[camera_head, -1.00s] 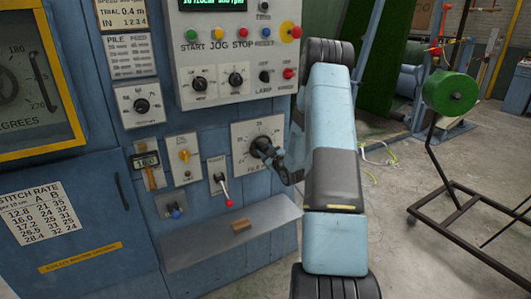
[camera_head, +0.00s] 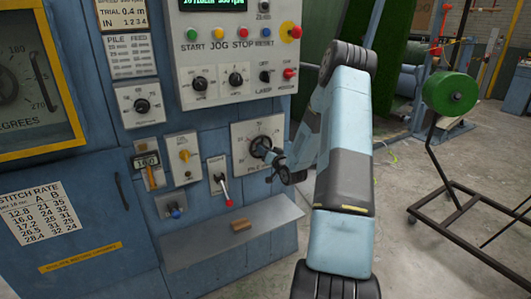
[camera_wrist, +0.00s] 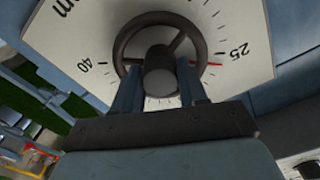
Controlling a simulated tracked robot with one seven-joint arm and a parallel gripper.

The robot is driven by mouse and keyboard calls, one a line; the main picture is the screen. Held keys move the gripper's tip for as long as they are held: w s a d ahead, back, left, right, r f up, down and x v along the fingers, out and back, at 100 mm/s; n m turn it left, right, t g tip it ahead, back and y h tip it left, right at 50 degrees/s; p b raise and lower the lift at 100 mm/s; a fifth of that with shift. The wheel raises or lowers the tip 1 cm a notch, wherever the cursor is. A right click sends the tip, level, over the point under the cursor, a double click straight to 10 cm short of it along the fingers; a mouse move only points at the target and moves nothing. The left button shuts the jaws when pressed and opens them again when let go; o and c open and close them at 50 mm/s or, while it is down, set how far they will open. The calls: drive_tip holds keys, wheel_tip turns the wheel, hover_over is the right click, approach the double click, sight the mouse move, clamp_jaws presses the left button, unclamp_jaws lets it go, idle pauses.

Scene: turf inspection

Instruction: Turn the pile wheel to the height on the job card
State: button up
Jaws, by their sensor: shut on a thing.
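The pile wheel (camera_head: 261,146) is a small dark handwheel on a white dial plate (camera_head: 240,134) low on the blue machine. In the wrist view the wheel (camera_wrist: 160,17) has a round rim, spokes and a thick hub. The dial (camera_wrist: 85,35) shows 40 at left and 25 at right, with a red mark (camera_wrist: 215,63) beside 25. My gripper (camera_head: 272,160) is at the wheel. In the wrist view my gripper (camera_wrist: 160,78) has one finger on each side of the hub and is shut on the wheel. Which card is the job card, I cannot tell.
Above the wheel is a control panel (camera_head: 240,60) with knobs and buttons. A red-tipped lever (camera_head: 223,188) is to its left. A green reel on a stand (camera_head: 450,93) is at right.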

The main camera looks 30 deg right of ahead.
drive_tip(key=shift+s+d+f+m, duration=0.1)
drive_tip(key=shift+m, duration=2.35)
drive_tip(key=shift+f+m, duration=0.1)
drive_tip(key=shift+m, duration=2.35)
drive_tip(key=o, duration=0.8)
drive_tip(key=shift+o, duration=1.3)
drive_tip(key=shift+r, duration=0.1)
drive_tip(key=s, duration=1.3)
drive_tip(key=shift+s+d, duration=0.25)
drive_tip(key=shift+s, duration=0.1)
